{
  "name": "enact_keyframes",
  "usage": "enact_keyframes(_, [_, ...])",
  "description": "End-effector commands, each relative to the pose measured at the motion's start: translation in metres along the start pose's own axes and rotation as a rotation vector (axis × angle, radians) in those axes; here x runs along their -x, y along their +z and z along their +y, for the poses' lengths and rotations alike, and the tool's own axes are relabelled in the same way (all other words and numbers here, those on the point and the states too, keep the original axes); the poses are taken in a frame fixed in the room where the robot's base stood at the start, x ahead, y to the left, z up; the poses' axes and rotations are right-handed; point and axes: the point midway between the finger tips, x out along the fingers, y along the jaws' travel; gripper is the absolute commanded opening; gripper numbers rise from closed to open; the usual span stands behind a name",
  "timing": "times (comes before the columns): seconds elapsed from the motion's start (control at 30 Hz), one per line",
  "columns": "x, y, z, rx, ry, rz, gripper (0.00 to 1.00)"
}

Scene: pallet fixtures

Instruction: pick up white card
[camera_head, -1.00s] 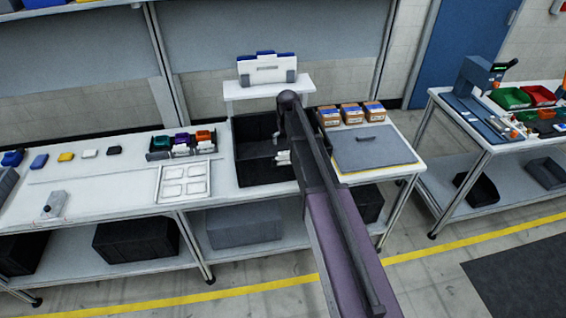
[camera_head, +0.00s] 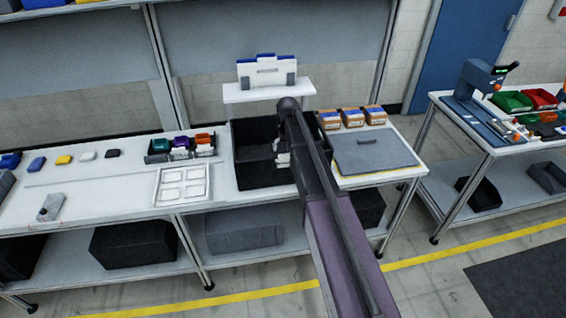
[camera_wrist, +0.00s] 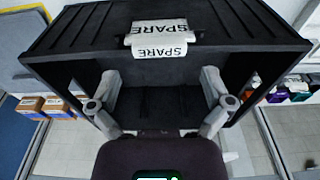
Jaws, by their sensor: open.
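Two white pieces printed SPARE, one (camera_wrist: 160,27) behind the other (camera_wrist: 160,48) in the wrist view, sit inside a black bin (camera_wrist: 70,50). I cannot tell whether they are separate cards or parts of one holder. In the head view, white (camera_head: 283,160) shows inside the black bin (camera_head: 262,177), partly hidden by my arm. My gripper (camera_wrist: 160,82) is open and empty, its two fingers spread wide at the bin, with the white pieces beyond the fingertips and apart from them. In the head view my gripper is mostly hidden behind my arm.
Left of the bin are a white tray (camera_head: 182,186) and a rack of coloured blocks (camera_head: 180,146). Small blocks (camera_head: 88,155) line the table's left. Right are orange-white boxes (camera_head: 352,117) and a grey panel (camera_head: 374,154). A white shelf (camera_head: 268,90) stands behind the bin.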

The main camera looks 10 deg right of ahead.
Motion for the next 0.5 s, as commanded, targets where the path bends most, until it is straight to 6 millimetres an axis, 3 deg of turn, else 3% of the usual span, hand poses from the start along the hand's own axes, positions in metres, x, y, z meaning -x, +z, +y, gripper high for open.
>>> enact_keyframes(0.5, [-0.04,-0.002,0.001,0.0,0.0,0.0,1.0])
